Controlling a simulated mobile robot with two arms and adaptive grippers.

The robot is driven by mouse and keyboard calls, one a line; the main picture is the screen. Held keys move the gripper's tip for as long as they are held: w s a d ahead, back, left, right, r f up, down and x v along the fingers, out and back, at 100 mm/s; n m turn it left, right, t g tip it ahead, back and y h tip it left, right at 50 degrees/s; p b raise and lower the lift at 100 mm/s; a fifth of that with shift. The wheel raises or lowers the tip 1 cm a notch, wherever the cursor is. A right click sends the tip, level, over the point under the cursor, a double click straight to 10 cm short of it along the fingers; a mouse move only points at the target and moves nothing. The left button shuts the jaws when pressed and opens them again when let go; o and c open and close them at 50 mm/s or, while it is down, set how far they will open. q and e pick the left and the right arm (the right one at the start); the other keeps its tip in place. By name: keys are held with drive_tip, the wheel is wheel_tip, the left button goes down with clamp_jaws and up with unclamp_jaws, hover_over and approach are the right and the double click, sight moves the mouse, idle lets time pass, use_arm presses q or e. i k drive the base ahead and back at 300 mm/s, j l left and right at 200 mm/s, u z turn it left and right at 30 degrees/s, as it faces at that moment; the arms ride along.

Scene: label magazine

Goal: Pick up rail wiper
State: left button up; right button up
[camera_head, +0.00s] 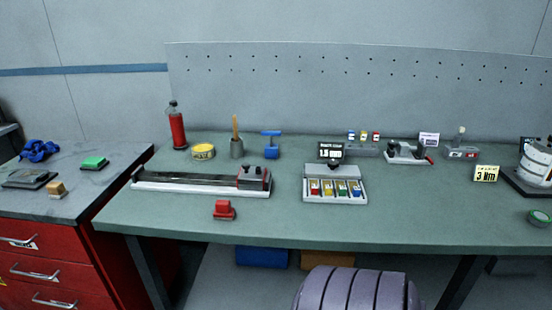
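No label names the rail wiper, and I cannot tell for certain which object it is. A small red block with a raised top (224,210) sits on the green bench top, in front of a long dark rail on a white base (195,181). A blue T-shaped tool (271,146) stands upright behind the rail's right end. A dark carriage-like block (254,174) sits on that right end. Neither of my grippers is in view.
Behind the rail stand a red bottle (177,128), a yellow tin (203,151) and a brush cup (237,148). A tray of coloured compartments (334,186) is right of the rail. The bench's front edge (300,242) is mostly clear. A red drawer cabinet (100,250) adjoins at left.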

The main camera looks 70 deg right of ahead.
sight(223, 212)
drive_tip(key=z, duration=1.7)
